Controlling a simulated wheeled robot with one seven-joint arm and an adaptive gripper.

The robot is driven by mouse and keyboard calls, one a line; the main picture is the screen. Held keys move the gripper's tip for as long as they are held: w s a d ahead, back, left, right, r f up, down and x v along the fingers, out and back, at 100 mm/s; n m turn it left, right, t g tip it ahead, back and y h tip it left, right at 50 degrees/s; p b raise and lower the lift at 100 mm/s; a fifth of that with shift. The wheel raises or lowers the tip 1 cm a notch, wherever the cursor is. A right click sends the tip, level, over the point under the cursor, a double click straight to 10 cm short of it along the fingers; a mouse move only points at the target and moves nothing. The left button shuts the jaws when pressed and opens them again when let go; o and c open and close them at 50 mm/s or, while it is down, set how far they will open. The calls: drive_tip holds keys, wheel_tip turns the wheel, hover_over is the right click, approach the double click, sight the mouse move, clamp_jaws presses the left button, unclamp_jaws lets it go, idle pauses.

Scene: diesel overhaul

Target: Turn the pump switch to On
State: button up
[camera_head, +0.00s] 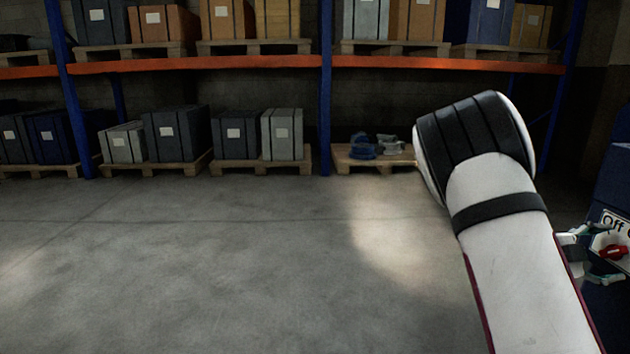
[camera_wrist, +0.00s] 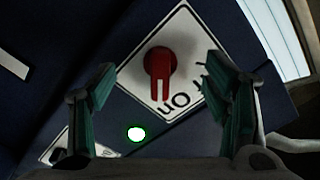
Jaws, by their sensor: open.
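The red pump switch (camera_wrist: 158,72) sits on a white diamond-looking plate (camera_wrist: 184,30) in the wrist view. Its handle points down in that picture, its end close to the word "On". The word "Off" is partly hidden by the right finger. My gripper (camera_wrist: 160,78) is open, one finger to each side of the switch, with gaps visible between fingers and knob. In the head view the switch (camera_head: 612,251) shows at the right edge, below the "Off" lettering, with my gripper (camera_head: 590,257) at its left. The plate's right part is cut off there.
A lit green lamp (camera_wrist: 136,133) is on the dark blue panel beside the plate. Another white plate is partly visible at the wrist view's lower left. Shelves with crates on pallets (camera_head: 258,165) stand at the back. The concrete floor (camera_head: 230,270) is clear.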

drive_tip(key=a+p, duration=0.1)
drive_tip(key=a, duration=0.6)
drive_tip(key=shift+p, duration=0.35)
